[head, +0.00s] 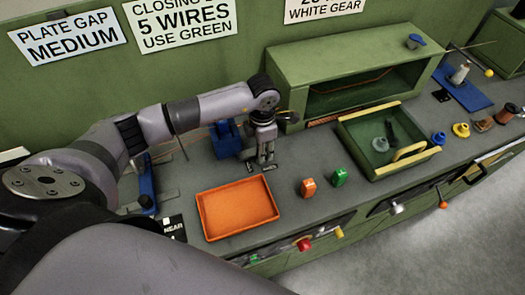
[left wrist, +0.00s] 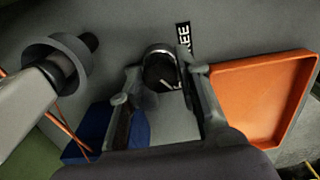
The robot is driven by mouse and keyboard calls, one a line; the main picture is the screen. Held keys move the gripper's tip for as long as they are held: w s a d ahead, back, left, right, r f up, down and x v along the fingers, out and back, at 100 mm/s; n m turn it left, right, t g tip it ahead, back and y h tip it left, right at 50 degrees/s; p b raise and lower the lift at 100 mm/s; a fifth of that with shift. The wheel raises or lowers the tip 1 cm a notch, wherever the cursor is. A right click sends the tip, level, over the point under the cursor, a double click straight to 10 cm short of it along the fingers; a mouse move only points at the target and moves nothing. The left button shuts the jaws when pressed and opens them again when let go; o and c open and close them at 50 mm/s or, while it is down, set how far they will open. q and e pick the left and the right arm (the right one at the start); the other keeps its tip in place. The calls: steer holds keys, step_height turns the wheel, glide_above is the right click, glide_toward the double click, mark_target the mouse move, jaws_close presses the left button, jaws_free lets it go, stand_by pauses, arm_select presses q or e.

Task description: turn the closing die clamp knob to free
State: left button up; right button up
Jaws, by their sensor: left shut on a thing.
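The clamp knob (left wrist: 162,70) is dark and round with a pale rim and a white pointer mark. It sits between the fingertips of my left gripper (left wrist: 164,74) in the left wrist view, and the fingers are shut on it. A small black label, of which "REE" is readable (left wrist: 184,38), lies on the bench just beyond the knob. In the head view my left gripper (head: 266,160) reaches down to the bench beside a blue block (head: 227,140), and its fingers hide the knob. My right gripper is in neither view.
An orange tray (head: 204,218) lies close to the gripper. Orange (head: 308,187) and green (head: 339,177) pieces stand right of it. A green bin (head: 374,171) and an open green cabinet (head: 285,94) stand farther right and behind. Thin copper wires (left wrist: 49,117) run near the blue block.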

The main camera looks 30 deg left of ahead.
arm_select(q)
steer(key=n+b, duration=0.2)
steer(key=n, duration=0.3)
steer(key=shift+n, duration=0.3)
steer(key=n+b, duration=0.1)
steer(key=n, duration=0.2)
steer(key=shift+w, duration=0.1)
steer(key=shift+n+b, duration=0.35)
steer(key=shift+n, duration=0.85)
steer(key=o, duration=1.1)
steer(key=shift+o, duration=0.2)
step_height(320, 180, up, 12)
